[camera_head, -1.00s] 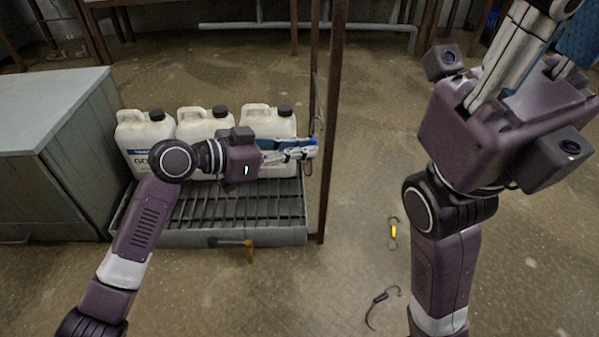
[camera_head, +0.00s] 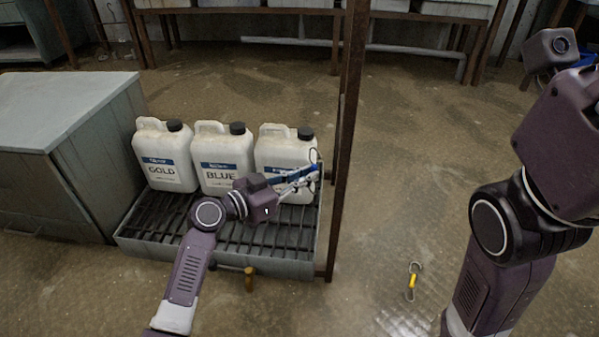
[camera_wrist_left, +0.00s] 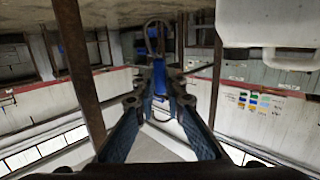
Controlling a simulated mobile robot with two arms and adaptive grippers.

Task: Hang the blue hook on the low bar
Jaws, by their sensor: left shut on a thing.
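My left gripper (camera_head: 302,178) is shut on the blue hook (camera_head: 315,167), beside the rightmost white jug and the brown upright post. In the left wrist view, the hook's blue middle (camera_wrist_left: 160,77) lies between the fingertips (camera_wrist_left: 158,98), and a dark wire loop (camera_wrist_left: 153,32) rises above it. I cannot make out the low bar with certainty in either view. My right arm stands at the right edge of the head view, with its fingers outside the picture.
White jugs labelled GOLD (camera_head: 163,158) and BLUE (camera_head: 220,160), plus a third (camera_head: 284,150), stand on a slatted tray (camera_head: 128,233). A brown post (camera_head: 345,150) rises at its right corner. A yellow hook (camera_head: 412,282) lies on the floor. A grey cabinet (camera_head: 60,110) stands left.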

